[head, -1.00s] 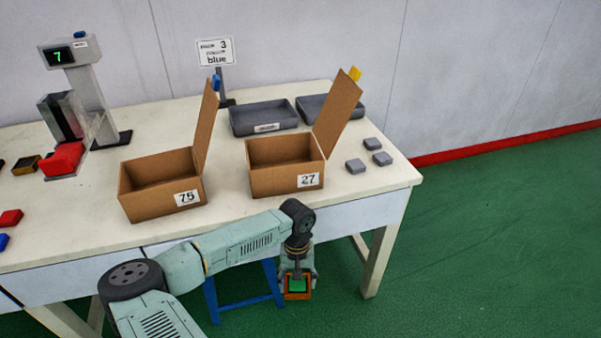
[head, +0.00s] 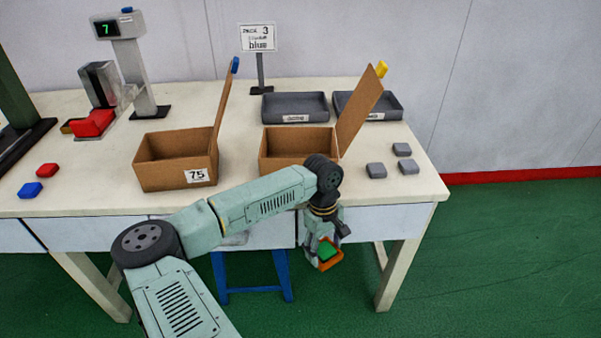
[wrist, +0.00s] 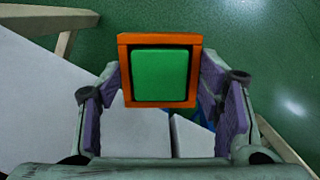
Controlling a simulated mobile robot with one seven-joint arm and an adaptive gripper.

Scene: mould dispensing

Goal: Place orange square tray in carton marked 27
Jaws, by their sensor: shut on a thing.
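The orange square tray (wrist: 124,68) is held in my gripper (wrist: 160,92), with a green square block (wrist: 160,75) lying inside it. In the head view the orange tray (head: 333,265) hangs tilted in my gripper (head: 325,252), off the table's front edge and below its top. Both purple-padded fingers are shut on the tray's sides. An open carton (head: 288,142) stands on the table beyond my arm, with its flap raised at the right. Its label is hidden behind my arm now; in the earlier head frame it reads 27.
Left of it stands an open carton marked 75 (head: 172,180). Several grey blocks (head: 376,170) lie right of the cartons, and two grey trays (head: 296,94) stand behind. A blue stool (head: 252,290) is under the table's front edge (head: 400,202).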

